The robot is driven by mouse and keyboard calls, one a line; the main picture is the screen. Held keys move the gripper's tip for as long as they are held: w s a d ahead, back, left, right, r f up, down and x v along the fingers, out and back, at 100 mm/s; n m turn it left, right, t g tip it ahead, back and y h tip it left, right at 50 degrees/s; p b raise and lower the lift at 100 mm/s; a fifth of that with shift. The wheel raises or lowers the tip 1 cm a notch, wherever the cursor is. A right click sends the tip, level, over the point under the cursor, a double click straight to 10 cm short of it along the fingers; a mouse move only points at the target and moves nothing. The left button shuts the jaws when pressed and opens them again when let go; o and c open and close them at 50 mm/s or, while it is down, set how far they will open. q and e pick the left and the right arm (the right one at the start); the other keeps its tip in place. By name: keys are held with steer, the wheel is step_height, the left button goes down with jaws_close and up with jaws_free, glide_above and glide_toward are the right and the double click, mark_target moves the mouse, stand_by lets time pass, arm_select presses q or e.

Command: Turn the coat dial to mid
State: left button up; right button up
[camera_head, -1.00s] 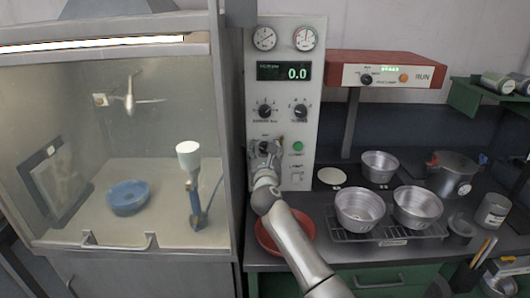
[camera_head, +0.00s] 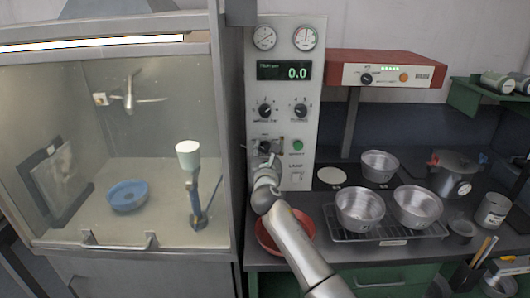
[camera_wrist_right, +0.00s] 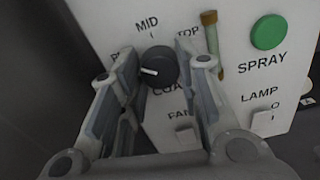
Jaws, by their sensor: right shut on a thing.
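The coat dial (camera_wrist_right: 161,67) is a dark round knob on the white panel, marked COAT below it and MID above it. Its white pointer line points left, toward a label mostly hidden by a finger, not up at MID. My right gripper (camera_wrist_right: 165,78) has one finger on each side of the dial and is shut on it. Finger contact is hard to make out in the wrist view. In the head view the right gripper (camera_head: 266,160) is at the lower left of the panel, just below the dark dial (camera_head: 264,146). My left gripper is not in view.
A green SPRAY button (camera_wrist_right: 268,31), a brown-tipped lever (camera_wrist_right: 210,32) and the FAN (camera_wrist_right: 187,136) and LAMP switches are close by. A red bowl (camera_head: 268,240) lies under my arm. The glass-fronted booth (camera_head: 232,150) stands left of the panel.

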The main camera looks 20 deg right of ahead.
steer(key=m+b, duration=0.1)
steer(key=m, duration=0.4)
steer(key=shift+f, duration=0.1)
steer(key=m+b, duration=0.1)
steer(key=m, duration=0.4)
steer(key=shift+b, duration=0.35)
steer(key=shift+m, duration=0.3)
steer(key=o, duration=1)
steer(key=shift+o, duration=0.2)
steer(key=v, duration=1.2)
